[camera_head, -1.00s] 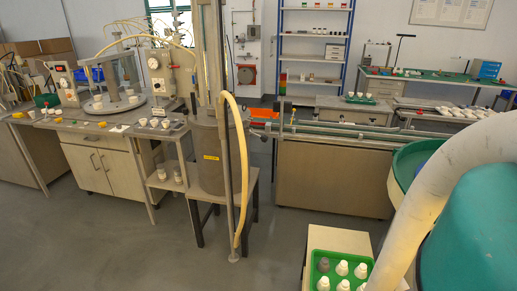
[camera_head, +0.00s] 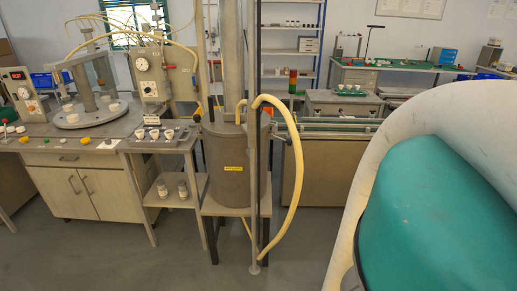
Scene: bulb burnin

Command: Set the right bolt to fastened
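I cannot make out any bolt, left or right, at this size. A grey cylindrical vessel (camera_head: 224,172) with a yellow label stands upright on a small stand near the middle. A tall grey column rises above it, and a thin upright pole (camera_head: 253,200) stands in front. A yellow hose (camera_head: 296,180) loops down on its right side. My gripper is not in view, so its state and hold do not show.
A large teal rounded shape (camera_head: 440,215) with a cream curved band fills the right side, very close, hiding what lies behind. A bench with a cabinet (camera_head: 110,190) stands left, with a small side table (camera_head: 170,142) carrying white cups. The grey floor (camera_head: 110,265) in front is clear.

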